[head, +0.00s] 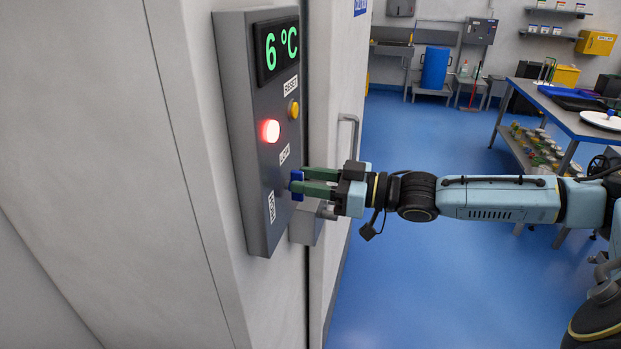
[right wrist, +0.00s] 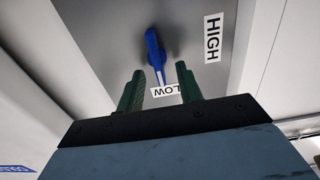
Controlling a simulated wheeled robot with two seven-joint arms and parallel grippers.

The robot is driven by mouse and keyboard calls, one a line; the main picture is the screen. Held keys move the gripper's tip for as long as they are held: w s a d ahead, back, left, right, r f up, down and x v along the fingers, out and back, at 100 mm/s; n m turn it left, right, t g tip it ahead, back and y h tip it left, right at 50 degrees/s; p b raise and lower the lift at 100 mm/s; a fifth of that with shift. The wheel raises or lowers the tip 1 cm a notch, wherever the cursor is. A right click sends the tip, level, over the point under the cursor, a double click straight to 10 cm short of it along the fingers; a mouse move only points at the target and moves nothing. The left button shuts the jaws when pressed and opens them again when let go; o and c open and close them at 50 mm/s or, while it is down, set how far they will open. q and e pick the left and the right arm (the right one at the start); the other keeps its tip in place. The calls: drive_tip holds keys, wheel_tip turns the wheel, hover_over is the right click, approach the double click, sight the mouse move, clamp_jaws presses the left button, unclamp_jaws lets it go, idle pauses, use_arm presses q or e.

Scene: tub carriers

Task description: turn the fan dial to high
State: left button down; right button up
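The blue fan dial (head: 296,185) is on the lower part of the grey control panel (head: 232,100). In the right wrist view the dial (right wrist: 154,50) is a narrow handle whose white-lined end points at the LOW label (right wrist: 166,90). The HIGH label (right wrist: 212,38) is to its right there. My right gripper (head: 301,181) is at the dial. Its two green fingers (right wrist: 160,72) stand on either side of the handle's pointer end, with gaps visible, so it is open. In the head view the fingers partly hide the dial. My left gripper is not in view.
Above the dial are a lit red lamp (head: 270,131), a yellow button (head: 293,110) and a display (head: 277,49) reading 6 °C. A door handle (head: 347,130) is just beyond the panel. The blue floor (head: 430,280) is open; a worktable (head: 560,115) stands at right.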

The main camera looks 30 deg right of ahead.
drive_tip(key=shift+c, duration=0.4)
clamp_jaws()
drive_tip(key=shift+a+f+n, duration=0.1)
drive_tip(key=shift+n, duration=0.7)
drive_tip(key=shift+s+a+f+n, duration=0.1)
drive_tip(key=shift+n, duration=0.6)
drive_tip(key=shift+s+a+n, duration=0.1)
drive_tip(key=shift+n, duration=0.6)
drive_tip(key=shift+s+a+f+n, duration=0.1)
drive_tip(key=shift+s+f+n, duration=0.05)
drive_tip(key=shift+n, duration=1.3)
drive_tip(key=shift+s+a+f+n, duration=0.1)
drive_tip(key=shift+f+n, duration=0.05)
drive_tip(key=shift+n, duration=1.3)
drive_tip(key=shift+f+n, duration=0.1)
drive_tip(key=shift+n, duration=0.7)
drive_tip(key=shift+s+a+f+n+b, duration=0.1)
drive_tip(key=shift+f+n+b, duration=0.15)
drive_tip(key=shift+n, duration=0.75)
drive_tip(key=shift+f+n+b, duration=0.1)
drive_tip(key=shift+n+b, duration=0.5)
drive_tip(key=shift+n, duration=1.5)
